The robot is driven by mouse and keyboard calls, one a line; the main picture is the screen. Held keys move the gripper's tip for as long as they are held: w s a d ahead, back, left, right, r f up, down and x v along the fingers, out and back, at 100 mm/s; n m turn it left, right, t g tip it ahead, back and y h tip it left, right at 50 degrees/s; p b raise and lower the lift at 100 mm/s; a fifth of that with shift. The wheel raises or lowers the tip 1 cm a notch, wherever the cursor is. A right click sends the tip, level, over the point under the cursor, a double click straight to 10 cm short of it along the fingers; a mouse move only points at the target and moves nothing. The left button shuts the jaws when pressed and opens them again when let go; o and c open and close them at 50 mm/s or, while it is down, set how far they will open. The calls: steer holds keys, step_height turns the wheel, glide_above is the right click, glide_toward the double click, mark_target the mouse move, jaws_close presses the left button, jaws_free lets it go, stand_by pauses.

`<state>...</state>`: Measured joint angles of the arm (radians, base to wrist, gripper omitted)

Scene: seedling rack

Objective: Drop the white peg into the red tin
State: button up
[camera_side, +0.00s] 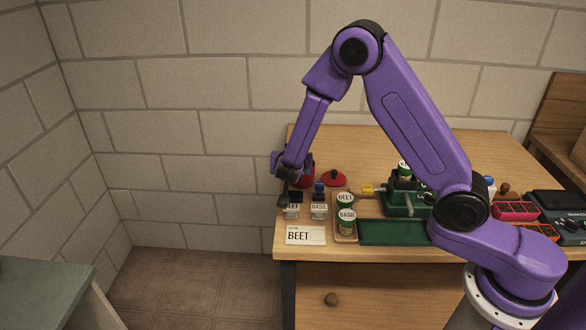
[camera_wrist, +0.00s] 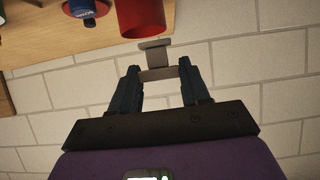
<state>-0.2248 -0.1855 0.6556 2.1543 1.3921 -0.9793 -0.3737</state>
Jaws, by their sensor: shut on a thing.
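My gripper (camera_side: 285,198) is at the left end of the table in the side view, fingers pointing down. In the wrist view my gripper (camera_wrist: 158,74) has its two dark fingers on either side of a pale grey piece (camera_wrist: 155,57), which I take to be the white peg in shade. The fingers are shut on it. In the side view I cannot make the peg out. The red tin (camera_side: 308,171) stands just behind my gripper and is partly covered by it. In the wrist view the red tin (camera_wrist: 141,17) is just beyond the peg, apparently apart from it.
A red lid (camera_side: 334,179) lies right of the tin. The table's left edge is close to my gripper.

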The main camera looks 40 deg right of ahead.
steer(key=shift+r, duration=0.2)
steer(key=w+d+r, duration=0.4)
steer(key=d+r, duration=0.3)
steer(key=d, duration=0.2)
step_height(320, 180, down, 6)
stand_by(0.4)
steer(key=o, duration=1.1)
steer(key=v, duration=1.7)
steer(key=shift+s+a, duration=0.1)
steer(key=shift+s, duration=0.05)
